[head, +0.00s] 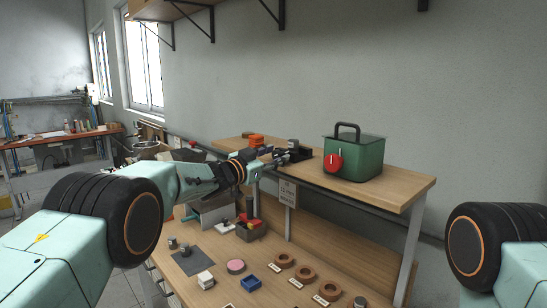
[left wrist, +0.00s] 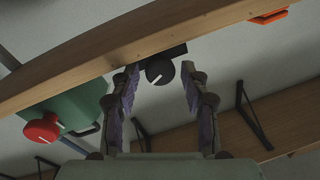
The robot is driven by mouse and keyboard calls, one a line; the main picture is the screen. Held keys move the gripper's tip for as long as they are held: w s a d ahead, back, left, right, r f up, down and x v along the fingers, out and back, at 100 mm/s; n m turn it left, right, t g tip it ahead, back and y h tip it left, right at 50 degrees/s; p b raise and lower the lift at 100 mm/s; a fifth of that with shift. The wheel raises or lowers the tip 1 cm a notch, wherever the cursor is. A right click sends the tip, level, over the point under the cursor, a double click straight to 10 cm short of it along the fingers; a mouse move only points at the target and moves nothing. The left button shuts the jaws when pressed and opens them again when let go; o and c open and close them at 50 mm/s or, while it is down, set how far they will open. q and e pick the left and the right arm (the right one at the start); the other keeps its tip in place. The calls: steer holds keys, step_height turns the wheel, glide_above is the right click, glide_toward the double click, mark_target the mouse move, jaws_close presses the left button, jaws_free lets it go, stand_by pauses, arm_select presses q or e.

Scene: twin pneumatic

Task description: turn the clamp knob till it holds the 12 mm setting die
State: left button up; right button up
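The clamp knob (left wrist: 159,70) is black with a white pointer line, on a dark block at the raised shelf's edge. In the left wrist view it sits between the fingertips of my left gripper (left wrist: 161,72), with gaps on both sides. The gripper is open and empty. In the head view my left gripper (head: 284,158) reaches the shelf's front edge beside the dark clamp (head: 304,153); the knob is too small to make out there. A grey metal cylinder (head: 293,144) stands by the clamp; I cannot tell whether it is the setting die. My right gripper is out of view.
A green box (head: 361,160) with a red knob (head: 333,161) stands right of the clamp. Orange blocks (head: 256,140) lie to its left. A sign (head: 287,193) hangs below the shelf.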

arm_select(q)
steer(key=shift+o, duration=0.2)
steer(key=shift+w+f, duration=0.1)
steer(key=shift+f, duration=0.1)
steer(key=shift+v, duration=1.2)
steer(key=v, duration=0.9)
steer(key=shift+s, duration=0.3)
steer(key=shift+a, duration=0.1)
